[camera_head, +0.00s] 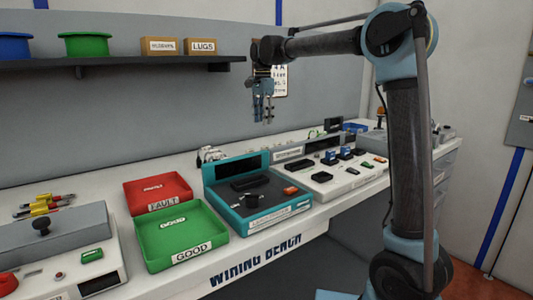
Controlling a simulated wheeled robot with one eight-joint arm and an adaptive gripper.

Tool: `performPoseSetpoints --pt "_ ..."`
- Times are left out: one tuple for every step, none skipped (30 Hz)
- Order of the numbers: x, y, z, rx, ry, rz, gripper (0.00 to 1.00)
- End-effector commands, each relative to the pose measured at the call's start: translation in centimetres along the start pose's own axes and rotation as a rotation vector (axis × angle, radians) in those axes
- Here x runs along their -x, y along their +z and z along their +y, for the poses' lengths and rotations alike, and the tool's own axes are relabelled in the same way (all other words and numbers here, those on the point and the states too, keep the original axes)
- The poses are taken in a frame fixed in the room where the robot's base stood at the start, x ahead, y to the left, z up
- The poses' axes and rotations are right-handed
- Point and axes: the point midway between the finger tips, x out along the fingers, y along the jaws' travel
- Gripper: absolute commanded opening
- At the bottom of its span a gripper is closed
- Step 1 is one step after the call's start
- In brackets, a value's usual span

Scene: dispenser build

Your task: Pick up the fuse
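I cannot tell for certain which item is the fuse. Small orange, green and dark pieces sit on the white panel (322,187) at the right of the bench, and any of them is too small to identify. An orange piece (291,190) sits on the teal-framed station (262,217) in the middle. My gripper (263,119) hangs fingers down in the air above the back of the bench, behind the teal station in the picture. Its fingers look apart, with nothing between them.
A red FAULT tray (137,206) and a green GOOD tray (153,256) stand left of the station.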

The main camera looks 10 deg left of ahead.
Motion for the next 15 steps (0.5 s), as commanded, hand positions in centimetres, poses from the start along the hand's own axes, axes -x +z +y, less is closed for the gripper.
performPoseSetpoints --pt "-1.0 -0.2 0.1 -0.003 0.0 0.0 0.4" --pt "-1.5 -0.3 0.1 -0.004 0.0 0.0 0.4" --pt "-2.2 -0.4 0.1 -0.005 0.0 0.0 0.4" --pt "-2.8 -0.5 0.2 -0.006 0.0 0.0 0.4" --pt "-3.3 -0.5 0.2 -0.006 0.0 0.0 0.4" --pt "-4.0 -0.6 0.2 -0.007 0.0 0.0 0.4" --pt "-4.5 -0.6 0.2 -0.007 0.0 0.0 0.4" --pt "-5.0 -0.7 0.2 -0.007 0.0 0.0 0.4" --pt "-5.7 -0.7 0.2 -0.008 0.0 0.0 0.4" --pt "-6.1 -0.7 0.2 -0.008 0.0 0.0 0.4" --pt "-6.6 -0.7 0.2 -0.008 0.0 0.0 0.4" --pt "-7.0 -0.8 0.2 -0.009 0.0 0.0 0.4" --pt "-7.3 -0.8 0.2 -0.009 0.0 0.0 0.4" --pt "-7.6 -0.8 0.2 -0.009 0.0 0.0 0.4" --pt "-7.9 -0.8 0.2 -0.009 0.0 0.0 0.4"
